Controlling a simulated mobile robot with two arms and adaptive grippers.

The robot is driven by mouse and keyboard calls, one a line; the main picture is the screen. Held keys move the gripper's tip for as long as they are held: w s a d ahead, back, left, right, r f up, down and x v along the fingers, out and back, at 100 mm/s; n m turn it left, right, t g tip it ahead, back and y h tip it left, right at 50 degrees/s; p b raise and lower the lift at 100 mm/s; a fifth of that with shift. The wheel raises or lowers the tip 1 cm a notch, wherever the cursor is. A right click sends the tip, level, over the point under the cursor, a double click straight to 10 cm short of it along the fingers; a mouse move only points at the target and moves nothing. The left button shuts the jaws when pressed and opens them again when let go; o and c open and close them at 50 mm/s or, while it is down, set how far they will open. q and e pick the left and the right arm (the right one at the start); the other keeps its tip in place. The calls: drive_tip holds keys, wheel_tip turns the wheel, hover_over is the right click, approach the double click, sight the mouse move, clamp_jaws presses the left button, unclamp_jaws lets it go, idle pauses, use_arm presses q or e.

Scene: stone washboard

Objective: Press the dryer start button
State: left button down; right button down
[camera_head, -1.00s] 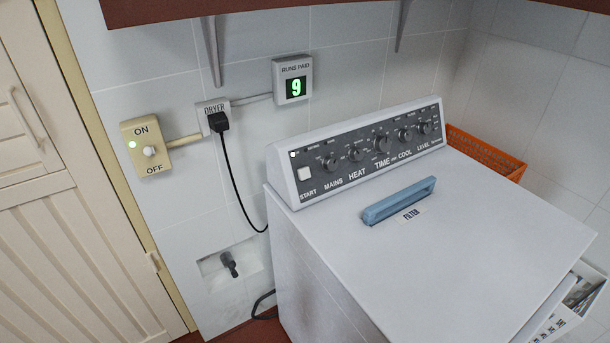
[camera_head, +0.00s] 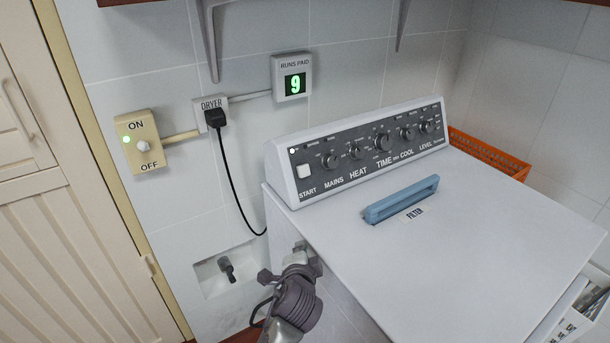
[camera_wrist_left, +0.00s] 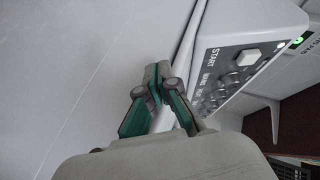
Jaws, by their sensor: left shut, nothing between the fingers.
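My right gripper is in neither view.
The wall switch (camera_head: 142,140) has a green light, and the RUNS PAID display (camera_head: 292,77) reads 9. A black plug and cord (camera_head: 222,140) hang left of the dryer. A blue filter handle (camera_head: 400,199) stands on the dryer top (camera_head: 470,240). An orange basket (camera_head: 490,155) is behind.

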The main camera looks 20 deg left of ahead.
use_arm(q)
drive_tip(key=m+t+y, duration=0.1)
drive_tip(key=t, duration=0.1)
approach(304, 171)
drive_tip(key=s+d+f, duration=0.2)
drive_tip(key=s+f, duration=0.1)
drive_tip(key=f, duration=0.2)
drive_tip(key=w+d+r+m+t, duration=0.3)
drive_tip(key=w+d+r+m, duration=0.1)
drive_tip(key=r, duration=0.4)
drive_tip(key=shift+w, duration=0.45)
drive_tip(key=w+a+f+b, duration=0.3)
drive_tip(key=w+a, duration=0.2)
drive_tip(key=a, duration=0.1)
drive_tip(key=shift+a+f, duration=0.15)
drive_tip(key=shift+f, duration=0.2)
drive_tip(key=shift+w+a+f, duration=0.15)
drive_tip(key=shift+w+a, duration=0.05)
drive_tip(key=shift+a, duration=0.1)
